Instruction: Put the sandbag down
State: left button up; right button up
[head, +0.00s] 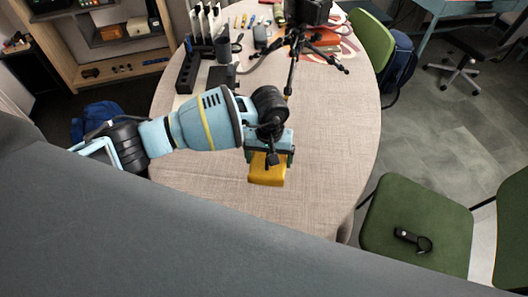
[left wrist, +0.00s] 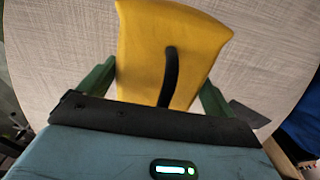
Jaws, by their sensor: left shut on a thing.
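The sandbag is a yellow block-like bag (head: 267,172) with a black strap. In the head view it is at the end of my left arm, over the front middle of the table (head: 215,200). My left gripper (head: 269,158) is shut on it. In the left wrist view the sandbag (left wrist: 150,50) sits between the two green fingers (left wrist: 155,85), with its strap toward the gripper. I cannot tell whether its underside touches the tabletop. My right gripper is not in view.
A black tripod (head: 293,60) stands at the back of the table. A black power strip (head: 187,70), upright chargers and small items crowd the back left. The front and right of the tabletop are clear. A green chair (head: 415,220) holding a small black device stands front right.

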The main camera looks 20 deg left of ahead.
pick_arm(q)
jog(key=shift+d+f, duration=0.15)
jog(key=shift+f, duration=0.1)
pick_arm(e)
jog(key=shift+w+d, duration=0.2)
